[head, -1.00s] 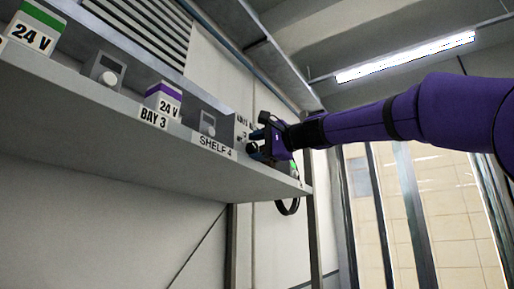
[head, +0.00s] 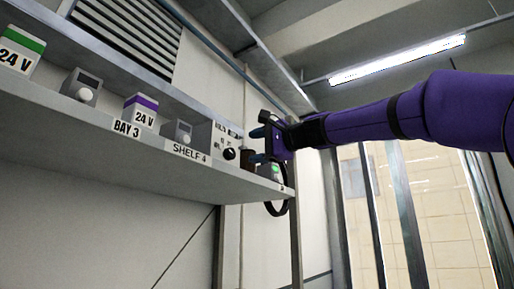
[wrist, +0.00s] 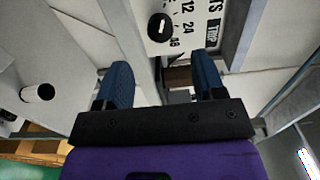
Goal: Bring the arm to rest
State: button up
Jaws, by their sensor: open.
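My purple arm reaches in from the right in the head view, and my gripper (head: 257,145) is at the right end of the shelf (head: 120,145). Its two blue fingers are spread, with nothing seen between them. In the wrist view the open fingers of my gripper (wrist: 162,72) point toward a pale panel (wrist: 185,25) with a black knob (wrist: 160,27) and printed numbers. In the head view this panel belongs to a light grey unit (head: 224,136) just left of the fingers. I cannot tell whether the fingers touch anything.
Further left stand a purple-topped 24 V block (head: 141,110), a green-topped 24 V block (head: 20,50) and grey knobbed boxes (head: 82,86).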

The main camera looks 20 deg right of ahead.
dwell(0.4)
jog(key=s+d+f+n+g+h, duration=0.2)
jog(key=s+f, duration=0.7)
jog(key=f, duration=0.7)
jog(key=s+d+f+n+g+h, duration=0.3)
jog(key=s+f, duration=0.6)
jog(key=f, duration=0.7)
jog(key=s+d+f+n+g+h, duration=0.2)
jog(key=s+f+n+g+h, duration=0.2)
jog(key=s+f, duration=0.6)
notch_tip(320, 180, down, 6)
jog(key=shift+d+r+n+h, duration=0.1)
jog(key=shift+d+n+h, duration=0.2)
jog(key=shift+n+h, duration=0.55)
